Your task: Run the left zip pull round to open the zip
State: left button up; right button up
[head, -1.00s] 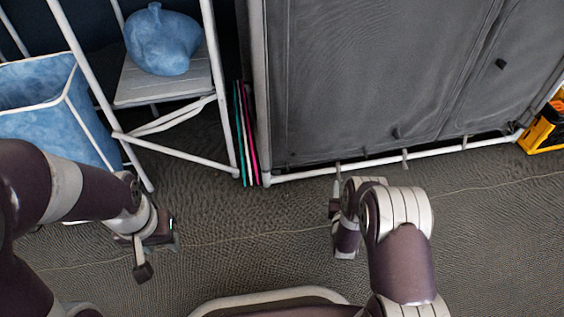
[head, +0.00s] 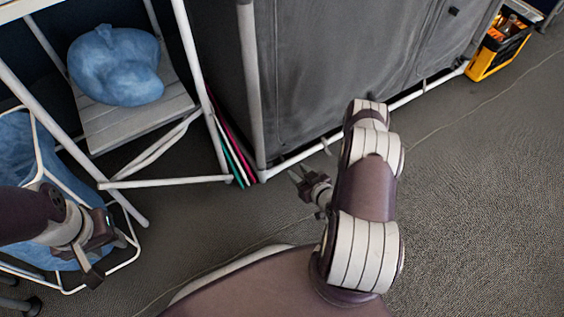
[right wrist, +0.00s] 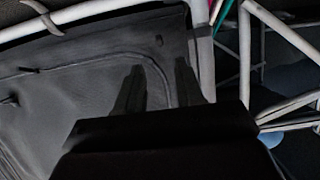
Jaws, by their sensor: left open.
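The grey fabric cupboard (head: 330,65) stands at the centre back on a white tube frame. A small dark pull (head: 454,10) shows on its front near the top edge. My left gripper (head: 110,258) is open and empty at the far left.
A white-framed shelf rack (head: 130,120) holding a blue bundle (head: 115,65) stands left of the cupboard. A blue fabric bin (head: 55,170) is near my left arm. Thin coloured boards (head: 228,145) lean between. A yellow crate (head: 497,45) stands at the right. The right floor is clear.

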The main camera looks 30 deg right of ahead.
aim_at(283, 158)
jog(key=b+x, duration=0.2)
jog(key=x, duration=0.2)
jog(key=b+x, duration=0.2)
jog(key=x, duration=0.1)
jog(key=shift+w+f, duration=0.3)
jog(key=shift+f, duration=0.1)
jog(key=shift+w, duration=0.45)
pick_arm(q)
notch_tip(283, 158, down, 6)
jog(key=shift+r, duration=0.2)
pick_arm(e)
grip_shut()
